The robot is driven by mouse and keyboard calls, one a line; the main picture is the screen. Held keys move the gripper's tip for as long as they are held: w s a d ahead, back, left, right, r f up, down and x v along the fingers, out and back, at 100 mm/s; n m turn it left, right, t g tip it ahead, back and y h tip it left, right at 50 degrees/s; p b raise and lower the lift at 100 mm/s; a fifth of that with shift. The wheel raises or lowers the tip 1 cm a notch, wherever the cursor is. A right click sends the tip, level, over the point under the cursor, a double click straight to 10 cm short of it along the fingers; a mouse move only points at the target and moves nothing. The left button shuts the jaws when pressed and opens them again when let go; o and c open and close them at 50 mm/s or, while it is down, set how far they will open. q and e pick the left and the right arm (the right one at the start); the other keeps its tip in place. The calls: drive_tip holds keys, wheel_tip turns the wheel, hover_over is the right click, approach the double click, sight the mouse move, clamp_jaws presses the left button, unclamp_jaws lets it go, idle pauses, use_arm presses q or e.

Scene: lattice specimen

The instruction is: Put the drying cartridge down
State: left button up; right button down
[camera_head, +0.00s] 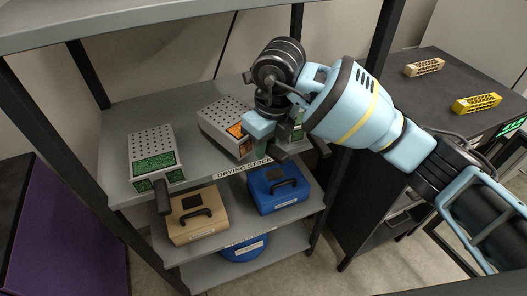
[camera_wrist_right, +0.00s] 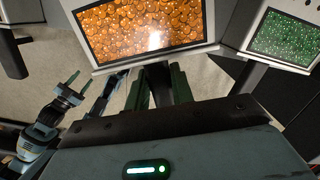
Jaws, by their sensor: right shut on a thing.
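The drying cartridge in my right gripper (camera_head: 268,148) is a grey perforated box with an orange bead window (camera_head: 236,131), at the upper shelf's front edge. In the right wrist view, the orange window (camera_wrist_right: 145,25) faces the camera. The dark green fingers (camera_wrist_right: 162,88) are shut on its dark handle. I cannot tell whether its underside touches the shelf. A cartridge with a green window (camera_head: 154,163) stands to its left on the shelf. My left gripper (camera_wrist_right: 76,84) shows in the right wrist view, with fingers apart and empty.
The grey shelf (camera_head: 190,176) has bare room between the two cartridges. Below stand a tan case (camera_head: 197,226) and a blue case (camera_head: 279,196). Dark uprights frame the rack. A dark bench (camera_head: 430,88) at right holds a beige block (camera_head: 424,67) and a yellow block (camera_head: 476,103).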

drive_tip(key=shift+w+a, duration=0.35)
drive_tip(key=shift+f, duration=1.7)
drive_tip(key=shift+f, duration=0.1)
drive_tip(key=c, duration=1.2)
unclamp_jaws()
drive_tip(key=shift+f, duration=0.1)
drive_tip(key=r, duration=0.8)
drive_tip(key=s+d+r, duration=0.1)
drive_tip(key=r, duration=0.3)
drive_tip(key=shift+s+r+p, duration=0.1)
drive_tip(key=shift+p, duration=0.2)
